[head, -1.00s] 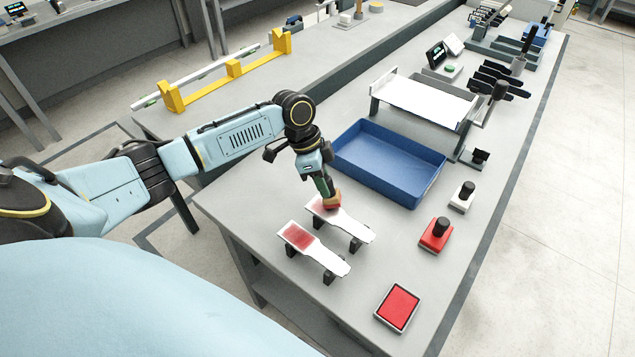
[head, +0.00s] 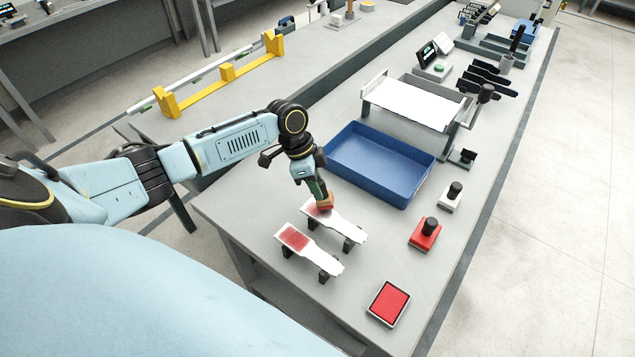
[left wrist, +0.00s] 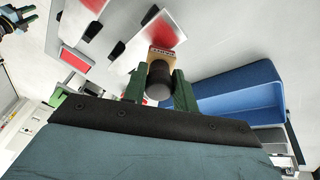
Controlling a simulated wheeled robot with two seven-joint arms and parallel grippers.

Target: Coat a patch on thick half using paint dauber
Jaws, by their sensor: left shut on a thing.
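My left gripper (head: 322,192) is shut on the paint dauber (head: 325,202), which has a wood-coloured block. In the left wrist view the dauber's dark round handle (left wrist: 159,80) sits between the green fingers. The dauber's face is down at the wide end of the farther white specimen (head: 345,231), where a red patch (head: 310,209) shows beside it. Whether it touches is hidden. The nearer white specimen (head: 322,260) has a red patch (head: 293,238) on its wide end. My right gripper seems to show at the left wrist view's top left corner (left wrist: 17,20), too small to read.
A blue tray (head: 418,190) stands just behind the specimens. A red pad (head: 388,303) lies near the front. A red block with a black knob (head: 425,234) and a white one (head: 451,197) stand at the right. Bare table lies between pad and specimens.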

